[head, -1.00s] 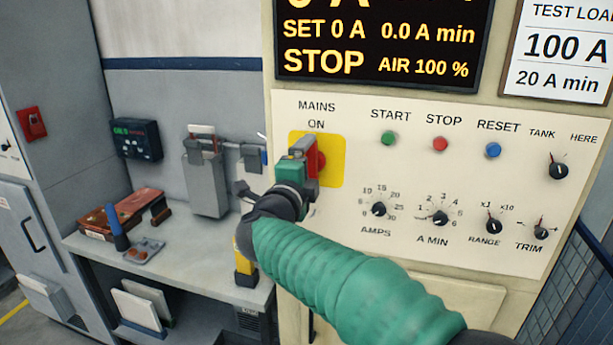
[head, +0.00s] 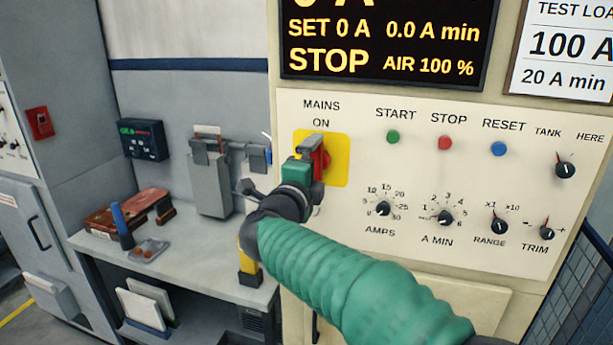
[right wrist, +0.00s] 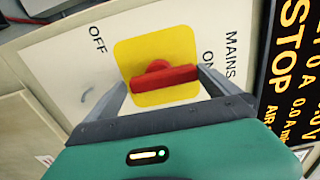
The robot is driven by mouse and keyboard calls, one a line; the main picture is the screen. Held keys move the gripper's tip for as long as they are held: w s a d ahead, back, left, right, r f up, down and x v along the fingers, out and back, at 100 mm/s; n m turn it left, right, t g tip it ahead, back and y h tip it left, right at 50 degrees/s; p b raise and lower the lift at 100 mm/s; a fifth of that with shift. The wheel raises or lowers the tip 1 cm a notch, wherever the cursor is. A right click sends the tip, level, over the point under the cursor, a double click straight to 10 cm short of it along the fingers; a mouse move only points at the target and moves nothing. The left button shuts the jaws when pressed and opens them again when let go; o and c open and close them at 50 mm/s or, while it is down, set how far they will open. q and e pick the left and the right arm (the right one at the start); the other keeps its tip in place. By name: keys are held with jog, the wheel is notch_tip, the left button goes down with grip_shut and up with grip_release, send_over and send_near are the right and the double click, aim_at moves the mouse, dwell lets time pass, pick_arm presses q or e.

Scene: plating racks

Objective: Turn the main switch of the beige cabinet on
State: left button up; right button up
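The main switch is a red handle (right wrist: 165,85) on a yellow square plate (right wrist: 150,50), set in the beige cabinet's panel. In the head view the handle (head: 321,162) sits on the yellow plate (head: 338,160) under the words MAINS ON. In the right wrist view the handle's long axis runs roughly towards the ON label, and OFF is printed at upper left. My right gripper (right wrist: 162,88) is spread wide, one finger by each end of the handle; contact is unclear. In the head view my right gripper (head: 312,165) partly hides the switch. My left gripper is not in view.
Green, red and blue buttons (head: 445,143) and several black knobs (head: 383,208) are right of the switch. A display reading STOP (head: 385,40) is above. A grey bench (head: 215,255) with a red case (head: 125,210) and a blue-handled tool (head: 122,225) stands at left.

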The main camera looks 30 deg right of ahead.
jog(key=b+v, duration=0.2)
jog(key=v, duration=1.4)
jog(key=shift+s+a, duration=0.15)
jog(key=shift+a, duration=0.1)
